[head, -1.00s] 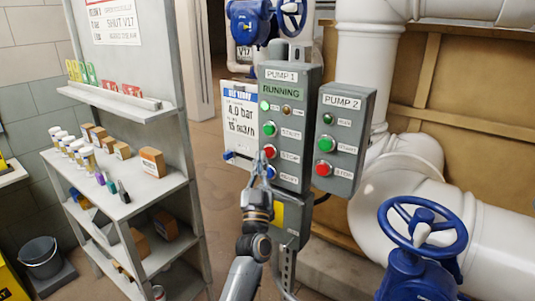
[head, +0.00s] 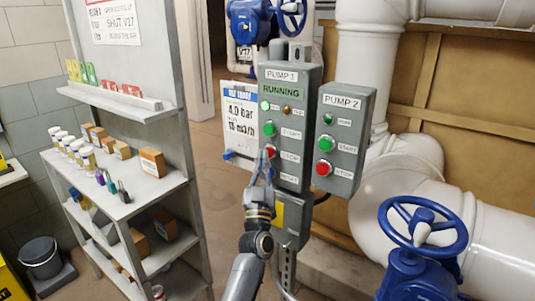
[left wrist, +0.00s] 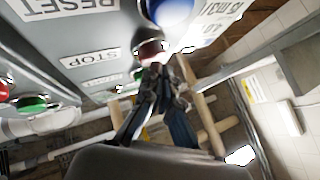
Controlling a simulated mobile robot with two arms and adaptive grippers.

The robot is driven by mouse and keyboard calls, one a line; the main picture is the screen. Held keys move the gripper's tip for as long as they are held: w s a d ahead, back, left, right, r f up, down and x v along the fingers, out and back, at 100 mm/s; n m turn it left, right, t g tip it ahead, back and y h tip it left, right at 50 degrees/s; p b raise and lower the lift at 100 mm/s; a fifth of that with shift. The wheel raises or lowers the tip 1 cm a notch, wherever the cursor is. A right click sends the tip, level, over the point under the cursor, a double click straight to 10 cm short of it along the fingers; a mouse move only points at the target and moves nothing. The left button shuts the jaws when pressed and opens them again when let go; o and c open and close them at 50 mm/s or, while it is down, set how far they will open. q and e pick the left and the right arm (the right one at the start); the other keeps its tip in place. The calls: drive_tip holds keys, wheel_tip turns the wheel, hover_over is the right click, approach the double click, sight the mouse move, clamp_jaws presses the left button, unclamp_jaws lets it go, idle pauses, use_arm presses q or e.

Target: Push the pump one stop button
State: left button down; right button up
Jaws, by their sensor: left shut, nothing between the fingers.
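The grey PUMP 1 box (head: 291,122) hangs on a post in the middle of the head view, and its display reads RUNNING. Its red stop button (head: 270,150) is below a green start button (head: 269,129). My left gripper (head: 265,160) is shut and empty, its fingertips at the red button and partly covering it. In the left wrist view, the fingertips (left wrist: 158,70) are close to the red stop button (left wrist: 150,50), beside the STOP label. I cannot tell whether they touch it. The blue reset button (left wrist: 170,12) is near; in the head view the gripper hides it.
The PUMP 2 box (head: 340,142), with its own red stop button (head: 323,169), is close on the right. A blue valve wheel (head: 423,226) and white pipes stand further right. A shelf (head: 135,190) with bottles and boxes is on the left.

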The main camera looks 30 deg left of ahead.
use_arm(q)
drive_tip(key=shift+w, duration=0.35)
idle(0.3)
drive_tip(key=shift+s, duration=0.15)
drive_tip(key=shift+s+p, duration=0.4)
drive_tip(key=shift+s, duration=0.3)
drive_tip(key=s+p, duration=0.2)
drive_tip(key=s, duration=0.3)
drive_tip(key=shift+a+p, duration=0.2)
drive_tip(key=shift+p, duration=0.1)
idle(0.8)
